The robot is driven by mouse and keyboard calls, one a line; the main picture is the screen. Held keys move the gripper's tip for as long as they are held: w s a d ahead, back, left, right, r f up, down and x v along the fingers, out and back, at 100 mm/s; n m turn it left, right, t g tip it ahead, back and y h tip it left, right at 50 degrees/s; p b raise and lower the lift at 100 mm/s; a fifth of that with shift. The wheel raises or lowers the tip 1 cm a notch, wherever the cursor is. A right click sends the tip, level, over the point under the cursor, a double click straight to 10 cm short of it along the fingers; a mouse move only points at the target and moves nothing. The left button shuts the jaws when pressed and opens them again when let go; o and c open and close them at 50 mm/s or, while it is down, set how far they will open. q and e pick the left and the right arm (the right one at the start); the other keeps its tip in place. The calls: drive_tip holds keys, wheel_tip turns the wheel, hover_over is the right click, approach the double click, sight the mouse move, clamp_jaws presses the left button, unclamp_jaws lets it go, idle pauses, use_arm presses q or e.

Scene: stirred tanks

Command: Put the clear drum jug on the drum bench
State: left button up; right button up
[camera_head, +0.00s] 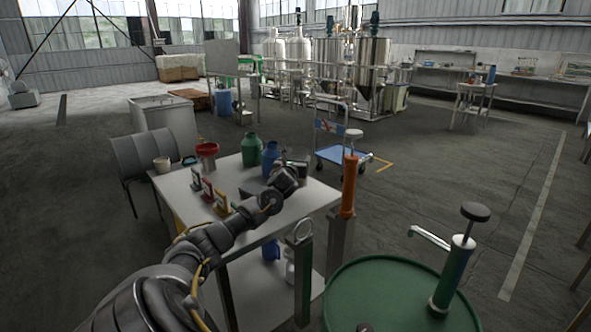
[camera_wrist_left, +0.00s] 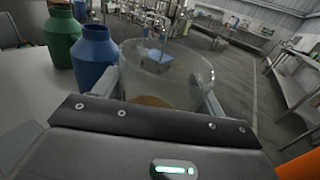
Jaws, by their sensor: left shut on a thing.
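My left arm reaches over the white-topped bench (camera_head: 238,178). At its end my left gripper (camera_head: 295,168) is near the bench's far right part. In the left wrist view the gripper (camera_wrist_left: 165,92) is shut on a clear jug (camera_wrist_left: 168,62), a see-through wide-mouthed vessel with something amber at its bottom. The jug stands between the two fingers. In the head view the wrist mostly hides it. I cannot tell whether its base touches the bench top. My right gripper is not in view.
A green bottle (camera_head: 251,150) and a blue bottle (camera_head: 270,158) stand close left of the gripper. A red bucket (camera_head: 207,155) and small coloured stands (camera_head: 208,190) are further left. An orange pump (camera_head: 349,185) rises at the right edge. A green drum (camera_head: 390,295) stands front right.

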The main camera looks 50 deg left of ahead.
use_arm(q)
drive_tip(key=shift+w+a+f, duration=0.1)
drive_tip(key=shift+f, duration=0.8)
drive_tip(key=shift+w+a+f, duration=0.1)
drive_tip(key=shift+f, duration=0.8)
drive_tip(key=shift+s, duration=0.1)
drive_tip(key=o, duration=1.7)
drive_tip(key=shift+f, duration=0.1)
drive_tip(key=v, duration=1.2)
drive_tip(key=shift+r, duration=0.25)
